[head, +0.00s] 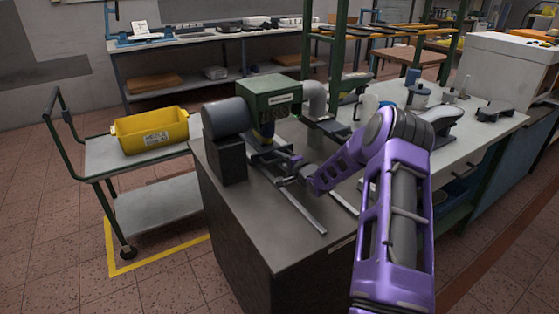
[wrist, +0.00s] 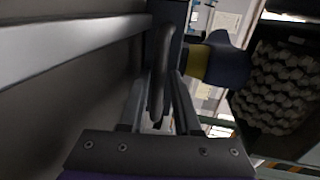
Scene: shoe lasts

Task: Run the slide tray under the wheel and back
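The slide tray (head: 267,160) sits on metal rails (head: 305,212) on the bench, at the foot of a machine with a green housing (head: 270,97). A dark blue piece with a yellow band (head: 266,133) stands there under the housing; it also shows in the wrist view (wrist: 212,63). A rough, ridged dark wheel (wrist: 285,88) is at the right of the wrist view, beside that piece. My gripper (head: 300,177) is at the tray's front end. Its fingers (wrist: 162,85) lie on both sides of a dark curved handle (wrist: 164,50). Whether they press on it is unclear.
A grey cylinder (head: 228,118) on a dark block stands left of the tray, and a grey duct (head: 316,100) to its right. A trolley with a yellow bin (head: 152,130) is at the left. The bench front (head: 262,218) is clear beside the rails.

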